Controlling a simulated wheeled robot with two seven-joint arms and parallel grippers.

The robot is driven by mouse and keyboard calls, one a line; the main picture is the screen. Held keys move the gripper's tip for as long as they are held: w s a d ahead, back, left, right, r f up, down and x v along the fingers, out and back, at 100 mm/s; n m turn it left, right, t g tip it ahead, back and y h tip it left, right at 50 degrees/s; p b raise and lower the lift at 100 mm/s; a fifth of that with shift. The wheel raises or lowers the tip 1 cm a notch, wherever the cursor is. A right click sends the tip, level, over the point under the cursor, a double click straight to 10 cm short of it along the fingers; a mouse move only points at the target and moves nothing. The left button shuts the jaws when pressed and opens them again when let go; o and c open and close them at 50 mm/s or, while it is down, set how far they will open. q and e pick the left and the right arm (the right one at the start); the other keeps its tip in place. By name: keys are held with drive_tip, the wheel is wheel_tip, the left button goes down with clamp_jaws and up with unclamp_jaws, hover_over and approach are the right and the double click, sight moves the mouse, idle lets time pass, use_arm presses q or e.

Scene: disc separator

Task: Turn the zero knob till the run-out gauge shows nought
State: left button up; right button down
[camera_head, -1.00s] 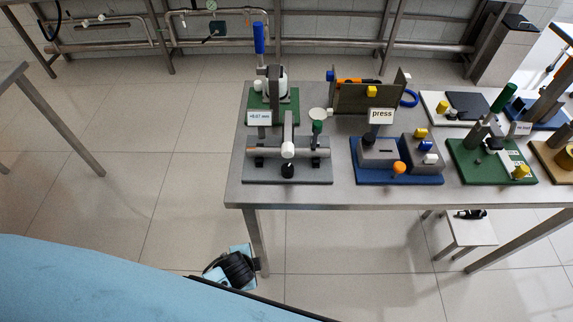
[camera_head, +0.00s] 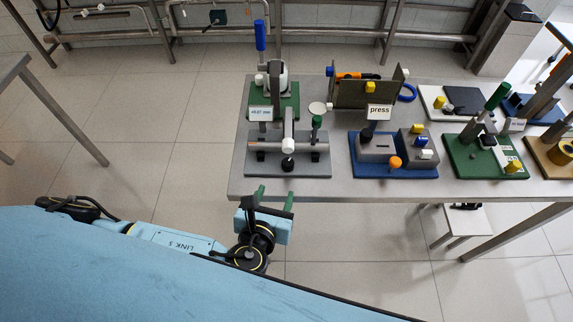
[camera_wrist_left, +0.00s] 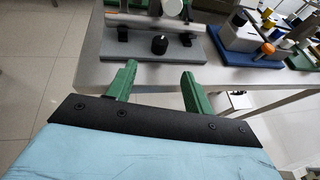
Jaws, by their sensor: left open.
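The run-out gauge fixture stands on a grey plate (camera_head: 256,165) at the table's front left corner. It carries a horizontal metal bar, a post with a white knob (camera_head: 288,145) and a black knob (camera_head: 288,163) at the front. The knobs also show in the wrist view, the black one (camera_wrist_left: 159,44) below the white one. No lettering marks which is the zero knob. A small readout plate (camera_head: 259,113) seems to read +0.07 mm. My left gripper (camera_head: 275,196) is open and empty at the table's front edge, apart from the fixture; its green fingers (camera_wrist_left: 158,72) point towards it.
A green-based lever device (camera_head: 285,105) stands behind the fixture. To the right are a blue-based block (camera_head: 362,178) with an orange knob, a press sign (camera_head: 380,112) and a green-based device (camera_head: 465,165). The floor left of the table is clear.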

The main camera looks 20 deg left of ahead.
sight(286, 168)
use_arm(q)
drive_tip(key=b+x, duration=0.1)
drive_tip(key=x, duration=1.2)
drive_tip(key=shift+f, duration=0.1)
drive_tip(key=shift+s, duration=0.1)
drive_tip(key=c, duration=1)
